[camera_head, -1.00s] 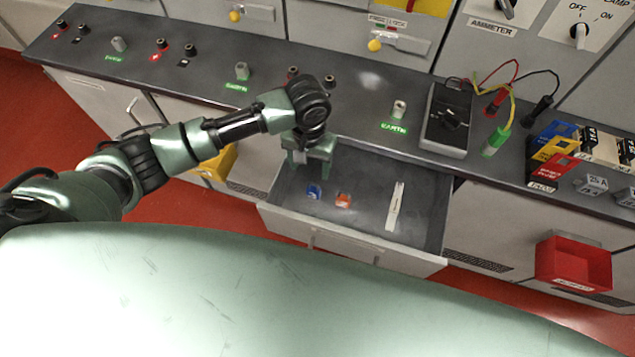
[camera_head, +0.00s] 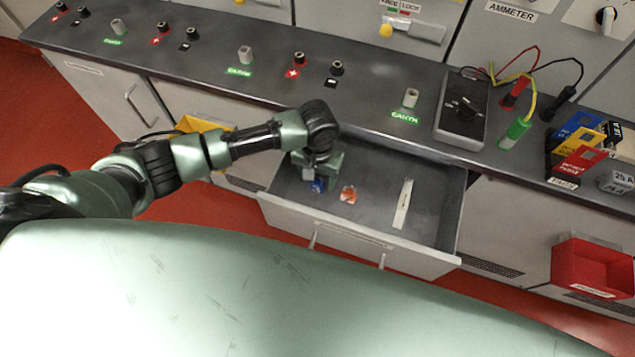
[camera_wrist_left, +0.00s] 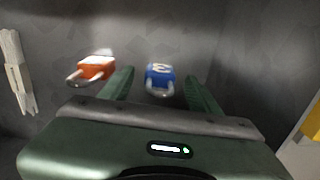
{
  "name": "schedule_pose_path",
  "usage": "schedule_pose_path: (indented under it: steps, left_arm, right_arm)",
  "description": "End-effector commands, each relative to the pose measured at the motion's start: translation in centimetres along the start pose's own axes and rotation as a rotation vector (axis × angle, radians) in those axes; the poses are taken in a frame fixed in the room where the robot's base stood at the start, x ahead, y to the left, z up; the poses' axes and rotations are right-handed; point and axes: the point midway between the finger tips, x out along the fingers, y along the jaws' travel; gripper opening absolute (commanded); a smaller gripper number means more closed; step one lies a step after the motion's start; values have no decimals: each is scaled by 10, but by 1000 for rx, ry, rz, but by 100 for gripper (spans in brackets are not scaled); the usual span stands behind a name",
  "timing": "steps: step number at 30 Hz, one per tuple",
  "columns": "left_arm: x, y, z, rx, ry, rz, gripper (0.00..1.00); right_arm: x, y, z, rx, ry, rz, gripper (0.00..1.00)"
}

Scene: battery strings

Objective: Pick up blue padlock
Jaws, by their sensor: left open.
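The blue padlock (camera_head: 317,186) lies in the open drawer (camera_head: 420,251), partly hidden by my left gripper (camera_head: 318,176) in the head view. In the left wrist view the blue padlock (camera_wrist_left: 160,78) lies between and beyond the two green fingers of my left gripper (camera_wrist_left: 160,85), its shackle toward the gripper. The fingers are open, one on each side, and do not visibly touch it. My right gripper is not in view.
An orange padlock (camera_head: 348,194) lies beside the blue one, just outside one finger in the wrist view (camera_wrist_left: 97,67). A long pale tool (camera_head: 403,203) lies farther right in the drawer. The bench edge (camera_head: 400,146) overhangs behind the drawer.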

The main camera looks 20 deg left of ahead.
Motion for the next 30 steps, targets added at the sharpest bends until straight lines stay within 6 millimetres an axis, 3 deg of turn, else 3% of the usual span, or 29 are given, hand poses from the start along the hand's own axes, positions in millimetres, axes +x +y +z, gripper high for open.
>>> schedule_pose_path:
  steps: [4, 12, 13, 19, 20, 30]
  left_arm:
    - [18, 0, 0, -1, 0, -1, 62]
    - [22, 0, 0, -1, 2, 0, 62]
    - [22, 0, 0, -1, 2, 0, 59]
    - [22, 0, 0, -1, 2, 0, 3]
    - [22, 0, 0, -1, 2, 0, 0]
    - [17, 0, -1, -1, 2, 0, 0]
  right_arm:
    - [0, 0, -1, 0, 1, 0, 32]
    - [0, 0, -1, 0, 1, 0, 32]
    - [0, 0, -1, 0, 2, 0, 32]
    - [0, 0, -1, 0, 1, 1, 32]
    - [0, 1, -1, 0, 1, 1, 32]
    - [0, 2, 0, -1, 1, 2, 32]
